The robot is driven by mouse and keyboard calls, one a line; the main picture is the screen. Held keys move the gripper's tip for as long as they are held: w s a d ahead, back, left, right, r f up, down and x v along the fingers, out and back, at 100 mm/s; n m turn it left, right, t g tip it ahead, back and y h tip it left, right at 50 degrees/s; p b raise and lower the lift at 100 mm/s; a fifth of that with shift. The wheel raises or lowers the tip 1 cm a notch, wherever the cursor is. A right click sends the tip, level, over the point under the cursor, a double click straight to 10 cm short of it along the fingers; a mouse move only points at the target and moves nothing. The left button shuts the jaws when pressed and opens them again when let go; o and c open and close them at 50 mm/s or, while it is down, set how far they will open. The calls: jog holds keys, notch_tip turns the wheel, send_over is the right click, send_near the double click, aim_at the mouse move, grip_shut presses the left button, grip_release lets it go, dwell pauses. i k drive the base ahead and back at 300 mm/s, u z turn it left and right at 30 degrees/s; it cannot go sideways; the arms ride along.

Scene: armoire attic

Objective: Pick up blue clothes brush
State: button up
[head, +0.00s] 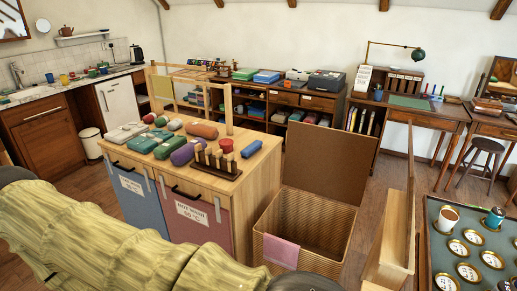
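Rolled and folded cloths, including a purple one (187,152) and a red one (226,145), crowd the cabinet top. An open wicker hamper (310,238) with its lid raised stands to the right. A ribbed olive shape (130,245) fills the lower left foreground.

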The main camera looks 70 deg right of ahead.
aim_at(250, 150)
jog(key=z, duration=2.3)
jog(key=k, duration=0.25)
jog(key=u, duration=0.85)
jog(key=i, duration=1)
jog(key=z, duration=0.1)
